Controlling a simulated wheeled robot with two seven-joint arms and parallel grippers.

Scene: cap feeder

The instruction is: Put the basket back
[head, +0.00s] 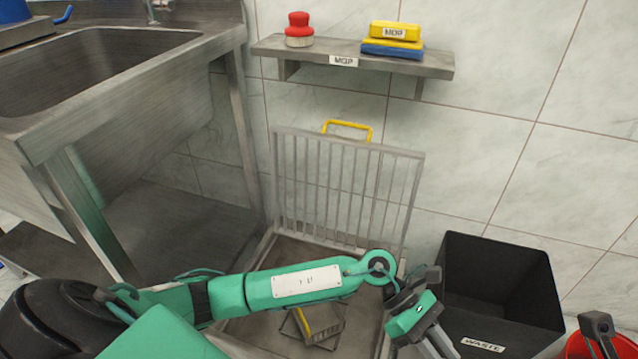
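A small metal box-like piece (319,322), which looks like the basket, lies tilted in the floor drain pit (262,338); my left arm partly covers it. The drain's barred grate (345,190) stands upright against the wall, with a yellow handle (347,128) on top. My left gripper (436,346) is over the pit's right side, beside the waste bin, pointing down; its fingertips are cut off by the lower edge. A dark part with grey prongs (598,328) at the lower right looks like my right gripper, over a red container, mostly cut off.
A black waste bin (500,290) stands right of the pit, with a red container (585,346) beyond it. A steel sink (90,70) is at the left. A wall shelf (350,54) above holds a red brush (298,28) and yellow and blue sponges (393,42).

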